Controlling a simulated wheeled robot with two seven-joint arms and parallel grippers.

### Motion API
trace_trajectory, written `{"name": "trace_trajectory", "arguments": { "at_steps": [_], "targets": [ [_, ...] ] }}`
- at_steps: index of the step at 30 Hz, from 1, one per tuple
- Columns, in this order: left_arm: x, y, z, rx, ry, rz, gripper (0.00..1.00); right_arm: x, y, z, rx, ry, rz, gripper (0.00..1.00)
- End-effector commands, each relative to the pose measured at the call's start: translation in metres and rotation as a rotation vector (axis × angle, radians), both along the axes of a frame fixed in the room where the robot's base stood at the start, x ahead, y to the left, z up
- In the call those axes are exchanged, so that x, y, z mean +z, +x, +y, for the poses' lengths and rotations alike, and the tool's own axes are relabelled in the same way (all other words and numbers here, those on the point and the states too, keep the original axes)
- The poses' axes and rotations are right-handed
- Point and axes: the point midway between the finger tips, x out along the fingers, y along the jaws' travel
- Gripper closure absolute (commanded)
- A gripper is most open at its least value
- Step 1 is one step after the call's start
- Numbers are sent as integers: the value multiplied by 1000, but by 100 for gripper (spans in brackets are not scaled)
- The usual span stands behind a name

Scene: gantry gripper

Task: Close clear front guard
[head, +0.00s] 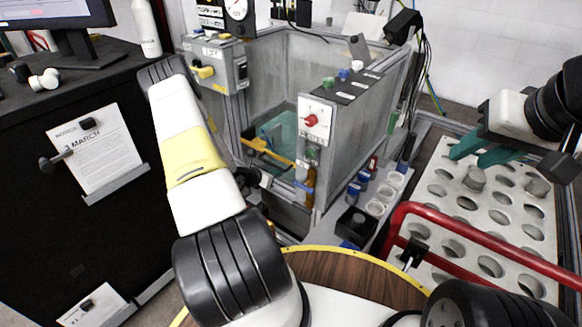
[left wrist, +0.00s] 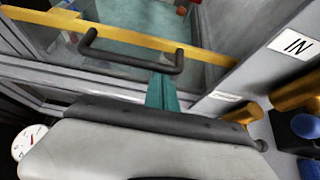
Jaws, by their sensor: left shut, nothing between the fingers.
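The clear front guard has a yellow bar (head: 270,153) across the opening of the grey machine in the head view. In the left wrist view the yellow bar (left wrist: 130,38) crosses the top and carries a black handle (left wrist: 132,56). My left gripper (left wrist: 163,82) has its teal fingers together and empty, with the tips at the right end of the handle. I cannot tell whether they touch it. In the head view my left fingers are not clearly visible. My right gripper (head: 482,152) has its teal fingers apart and empty, above the white rack at the right.
The grey machine (head: 380,110) has a red knob (head: 311,120) on its front post. The white rack (head: 450,220) with round holes stands at the right, behind a red rail (head: 480,250). A small tray (head: 375,205) of vials lies between. A black cabinet (head: 60,190) is at the left.

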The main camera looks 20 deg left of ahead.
Motion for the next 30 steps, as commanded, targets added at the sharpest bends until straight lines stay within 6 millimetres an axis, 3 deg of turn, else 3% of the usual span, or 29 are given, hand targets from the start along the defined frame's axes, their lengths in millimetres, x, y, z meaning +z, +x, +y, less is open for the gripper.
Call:
{"name": "trace_trajectory", "arguments": {
  "at_steps": [1, 6, 15, 22, 30],
  "targets": [
    [22, 3, 0, -3, 6, -10, 100, 0, 0, 0, 0, 0, 0, 66],
    [84, 3, 0, -3, 7, -12, 100, 0, 0, 0, 0, 0, 0, 66],
    [179, 2, 0, -2, 6, -11, 100, 0, 0, 0, 0, 0, 0, 66],
    [226, 2, -1, -3, 4, -10, 100, 0, 0, 0, 0, 0, 0, 66],
    [248, 2, 0, -2, 1, -7, 100, 0, 0, 0, 0, 0, 0, 66]
  ]
}}
